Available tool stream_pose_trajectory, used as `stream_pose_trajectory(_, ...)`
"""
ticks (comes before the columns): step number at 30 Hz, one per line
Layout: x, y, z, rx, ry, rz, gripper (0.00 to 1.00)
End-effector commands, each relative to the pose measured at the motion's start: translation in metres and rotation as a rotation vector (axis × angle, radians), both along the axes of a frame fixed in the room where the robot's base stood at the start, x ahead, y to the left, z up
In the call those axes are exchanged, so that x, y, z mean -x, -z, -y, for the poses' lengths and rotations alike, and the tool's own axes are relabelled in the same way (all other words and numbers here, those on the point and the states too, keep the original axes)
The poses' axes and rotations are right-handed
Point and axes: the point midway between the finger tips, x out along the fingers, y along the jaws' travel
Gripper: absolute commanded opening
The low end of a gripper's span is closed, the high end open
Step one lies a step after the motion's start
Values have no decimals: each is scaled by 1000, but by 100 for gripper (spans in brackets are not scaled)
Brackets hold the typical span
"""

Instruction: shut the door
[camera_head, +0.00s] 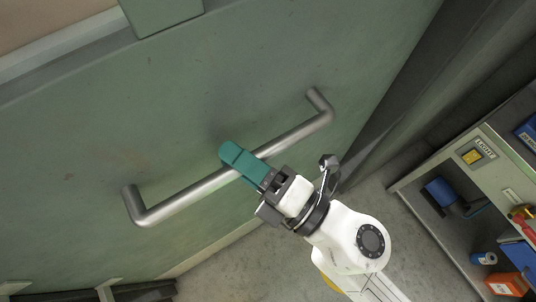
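The green door (90,135) fills the left and middle of the head view. Its grey metal bar handle (190,198) runs slantwise from lower left to upper right. My gripper (240,157) is at the middle of the handle, with its teal finger part lying across the bar. The second finger is not clearly distinguishable, so I cannot tell whether the gripper is closed on the bar. The door's right edge shows beside a dark upright surface; how far the door stands open is unclear.
On the right stands a grey cabinet (495,153) with a yellow switch (472,157) and shelves holding blue, orange and red items. Bare concrete floor (245,265) shows below the door. Dark metal pieces (140,292) lie at the lower left.

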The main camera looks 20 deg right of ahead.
Motion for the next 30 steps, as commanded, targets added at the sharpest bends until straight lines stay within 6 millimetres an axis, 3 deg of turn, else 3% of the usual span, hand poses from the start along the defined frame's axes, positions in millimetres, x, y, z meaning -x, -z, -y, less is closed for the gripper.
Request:
stream_pose_trajectory(8,10,6,8,0,2,-2,36)
stream_pose_trajectory(21,66,20,49,0,3,-3,36)
stream_pose_trajectory(30,85,21,63,0,0,-1,36)
